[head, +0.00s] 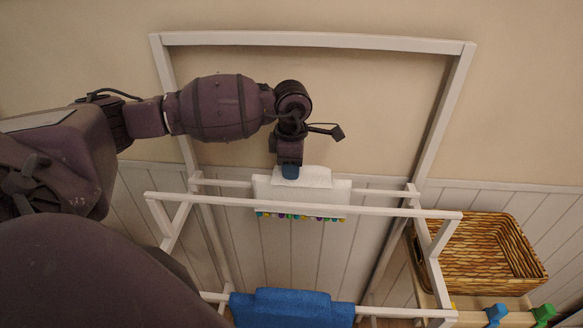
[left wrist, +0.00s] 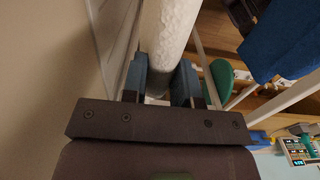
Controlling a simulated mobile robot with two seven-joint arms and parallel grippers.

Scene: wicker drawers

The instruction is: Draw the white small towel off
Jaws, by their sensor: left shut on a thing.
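The white small towel (head: 318,186) hangs over a rail of the white rack (head: 310,39) in the head view, with small coloured tassels along its lower edge. My left gripper (head: 290,172) points down at the towel's top, where the cloth is raised into a fold. In the left wrist view the two blue fingers of my left gripper (left wrist: 160,82) are on either side of the white towel (left wrist: 168,35), shut on it. The exact contact at the fingertips is partly hidden. My right gripper is in neither view.
A blue towel (head: 292,308) hangs on a lower front rail, and it also shows in the left wrist view (left wrist: 282,42). A wicker basket (head: 480,255) stands at the right. A front rail (head: 380,211) crosses before the white towel. The wall (head: 370,110) is close behind.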

